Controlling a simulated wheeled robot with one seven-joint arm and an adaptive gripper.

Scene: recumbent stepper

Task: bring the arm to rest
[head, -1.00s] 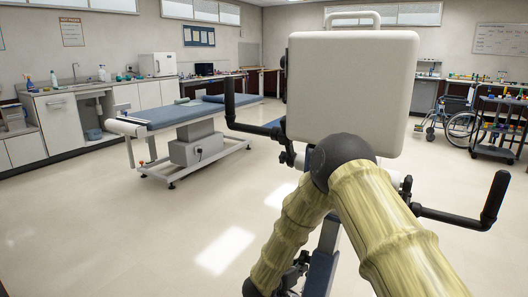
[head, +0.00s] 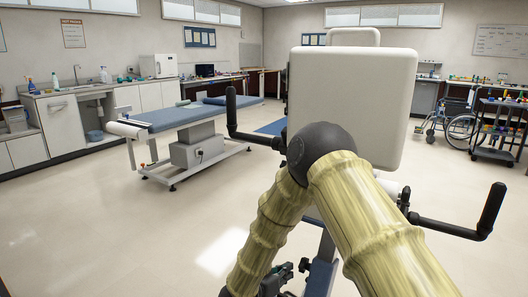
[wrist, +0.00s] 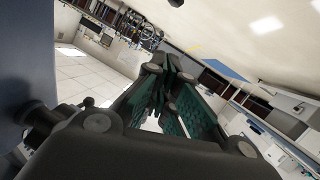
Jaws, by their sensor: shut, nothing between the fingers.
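My arm shows in the head view as two yellow ribbed links with a dark elbow (head: 320,145) in front of the stepper's pale console (head: 352,90). One link runs down to the left, the other down to the right.
The stepper's black handles stick out left (head: 232,112) and right (head: 488,212) of the console, close to my arm. A blue treatment table (head: 178,116) stands further left, a wheelchair (head: 458,128) at the back right. Open pale floor (head: 110,235) lies at the left.

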